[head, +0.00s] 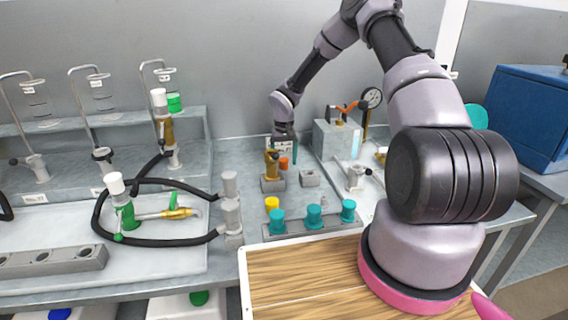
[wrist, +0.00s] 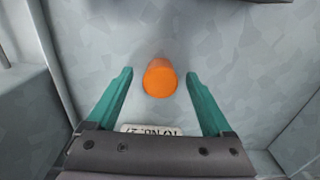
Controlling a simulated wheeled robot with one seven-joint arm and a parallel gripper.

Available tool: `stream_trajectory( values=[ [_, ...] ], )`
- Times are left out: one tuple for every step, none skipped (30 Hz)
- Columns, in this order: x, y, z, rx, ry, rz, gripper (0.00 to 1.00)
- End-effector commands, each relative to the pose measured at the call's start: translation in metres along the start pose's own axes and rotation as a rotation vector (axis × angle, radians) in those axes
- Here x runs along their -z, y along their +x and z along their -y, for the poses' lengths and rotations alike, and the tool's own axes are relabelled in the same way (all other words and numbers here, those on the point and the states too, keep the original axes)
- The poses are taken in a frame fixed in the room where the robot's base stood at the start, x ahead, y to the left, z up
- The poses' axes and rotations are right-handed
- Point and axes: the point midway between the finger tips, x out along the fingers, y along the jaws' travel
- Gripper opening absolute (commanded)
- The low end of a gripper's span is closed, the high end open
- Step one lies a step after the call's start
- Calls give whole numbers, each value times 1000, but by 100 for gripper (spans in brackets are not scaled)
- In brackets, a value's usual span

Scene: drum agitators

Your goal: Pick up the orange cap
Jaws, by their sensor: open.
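The orange cap (wrist: 160,78) shows in the wrist view as a short round piece on a grey surface. It lies between the two teal fingers of my gripper (wrist: 159,73), with a gap on each side. The gripper is open and holds nothing. In the head view the orange cap (head: 283,163) is small, just right of a brass-coloured fitting on a grey block. My gripper (head: 284,153) points down right at it, and partly hides the area behind.
A brass fitting on a block (head: 272,185) stands close left of the cap. A small grey block (head: 310,178) is to the right. In front is a grey rack (head: 325,229) with teal caps, and a yellow cap (head: 271,203). A gauge unit (head: 338,136) stands behind right.

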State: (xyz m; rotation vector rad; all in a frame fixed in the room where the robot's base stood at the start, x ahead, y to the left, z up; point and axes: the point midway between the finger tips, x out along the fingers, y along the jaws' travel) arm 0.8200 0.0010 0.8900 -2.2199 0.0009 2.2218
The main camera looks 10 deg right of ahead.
Motion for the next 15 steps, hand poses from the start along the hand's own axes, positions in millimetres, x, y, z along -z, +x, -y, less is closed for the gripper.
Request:
stream_trajectory(
  values=[
    [0, 2, 0, 0, -1, 0, 85],
    [0, 2, 0, 0, -1, -1, 85],
    [0, 2, 0, 0, -1, -1, 85],
    [0, 2, 0, 0, -1, -1, 85],
    [0, 2, 0, 0, -1, -1, 85],
    [0, 2, 0, 0, -1, -1, 85],
    [0, 1, 0, 0, -1, -1, 85],
    [0, 1, 0, 0, -1, -1, 74],
    [0, 1, 0, 0, -1, -1, 58],
    [0, 1, 0, 0, -1, -1, 47],
    [0, 1, 0, 0, -1, -1, 35],
    [0, 1, 0, 0, -1, -1, 20],
    [0, 1, 0, 0, -1, -1, 8],
    [0, 1, 0, 0, -1, -1, 0],
    [0, 1, 0, 0, -1, -1, 0]
  ],
)
